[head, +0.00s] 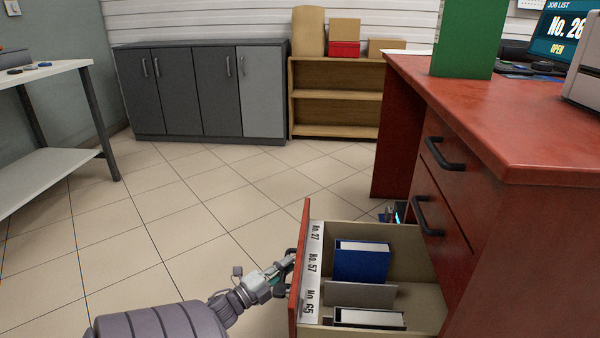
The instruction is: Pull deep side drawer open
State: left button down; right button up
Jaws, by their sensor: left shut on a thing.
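The deep side drawer (414,240) stands pulled out from the red desk, its red front facing left. Inside it are a blue binder (361,261), a grey divider (365,296) and another binder (369,318) near the bottom of the picture. Labels reading No. 27, No. 57 and No. 65 run along the inside of the front. My left gripper (284,273) is at the outer side of the drawer front, shut on its dark handle (291,254), which is mostly hidden by the fingers and the front's edge. My right gripper is not in view.
The red desk (480,110) has two more closed drawers with black handles (444,154) above. A grey cabinet (190,95) and a wooden shelf (335,75) line the back wall. A white table (45,75) stands left. The tiled floor between is clear.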

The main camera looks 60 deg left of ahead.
pick_arm(q)
jog(key=shift+s+a, duration=0.45)
jog(key=shift+s, duration=0.2)
jog(key=c, duration=1.1)
grip_release()
jog(key=shift+c, duration=0.2)
jog(key=s+d+f, duration=0.1)
jog(key=s, duration=1)
jog(key=shift+s+f, duration=0.35)
jog(key=shift+s, duration=0.05)
jog(key=shift+s, duration=0.1)
